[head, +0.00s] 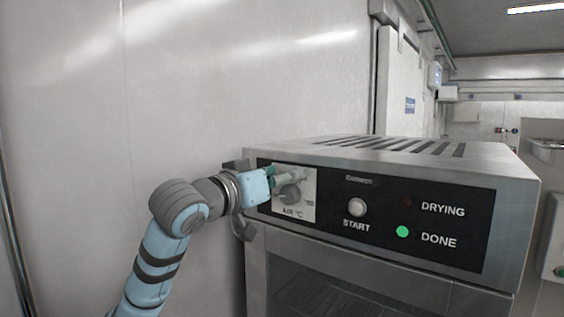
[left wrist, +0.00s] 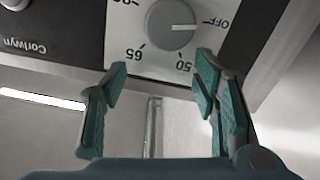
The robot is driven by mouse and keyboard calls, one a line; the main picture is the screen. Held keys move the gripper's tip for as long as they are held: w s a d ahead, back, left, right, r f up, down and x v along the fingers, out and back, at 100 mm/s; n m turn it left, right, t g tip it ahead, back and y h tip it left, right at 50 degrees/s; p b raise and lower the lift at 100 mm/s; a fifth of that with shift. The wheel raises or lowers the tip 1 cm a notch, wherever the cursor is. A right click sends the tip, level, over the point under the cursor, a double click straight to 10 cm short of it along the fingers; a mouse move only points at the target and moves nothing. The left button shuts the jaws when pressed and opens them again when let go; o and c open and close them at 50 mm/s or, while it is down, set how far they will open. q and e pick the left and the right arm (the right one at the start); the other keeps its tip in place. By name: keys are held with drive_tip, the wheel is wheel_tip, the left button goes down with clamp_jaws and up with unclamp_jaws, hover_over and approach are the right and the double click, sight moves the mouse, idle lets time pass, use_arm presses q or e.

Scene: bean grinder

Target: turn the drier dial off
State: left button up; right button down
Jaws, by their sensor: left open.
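The drier dial (head: 291,194) is a round grey knob on a white plate marked AIR °C, at the left end of the drier's black front panel. In the left wrist view the dial (left wrist: 170,26) shows a white pointer line aimed right, close to the OFF tick; the labels 50 and 65 are below it. My left gripper (head: 277,179) is at the dial plate and partly covers it. In the left wrist view its teal fingers (left wrist: 163,76) are spread apart and empty, with the dial just beyond the fingertips. My right gripper is not in view.
The steel drier (head: 400,160) has a vented top and a START button (head: 357,207). Its green DONE light (head: 402,231) looks lit and the red DRYING light (head: 406,202) looks dark. A pale wall (head: 250,80) stands behind and to the left.

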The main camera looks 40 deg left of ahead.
use_arm(q)
wheel_tip(320, 180, up, 6)
drive_tip(key=shift+d+f, duration=0.1)
drive_tip(key=shift+f, duration=0.05)
drive_tip(key=shift+w, duration=0.1)
